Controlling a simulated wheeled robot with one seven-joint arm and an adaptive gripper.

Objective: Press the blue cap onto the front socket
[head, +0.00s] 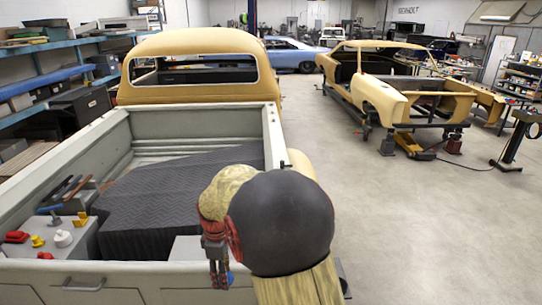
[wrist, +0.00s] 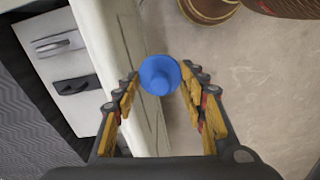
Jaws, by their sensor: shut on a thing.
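The blue cap (wrist: 159,75) is round, with a raised centre, and sits between the fingertips of my gripper (wrist: 160,82) in the wrist view. The gripper is shut on it. In the head view my gripper (head: 219,278) points down near the truck's tailgate, and a small piece of the blue cap (head: 231,278) shows beside the fingers. In the wrist view the pale truck edge and the concrete floor lie behind the cap. I cannot make out the front socket in either view; my arm hides part of the truck's rear right corner.
A grey quilted blanket (head: 170,200) covers much of the truck bed. A pale box (head: 187,249) stands near the tailgate (head: 85,283). At the left lie a red piece (head: 17,237), a white knob (head: 63,238) and several tools. The floor (head: 400,230) to the right is clear.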

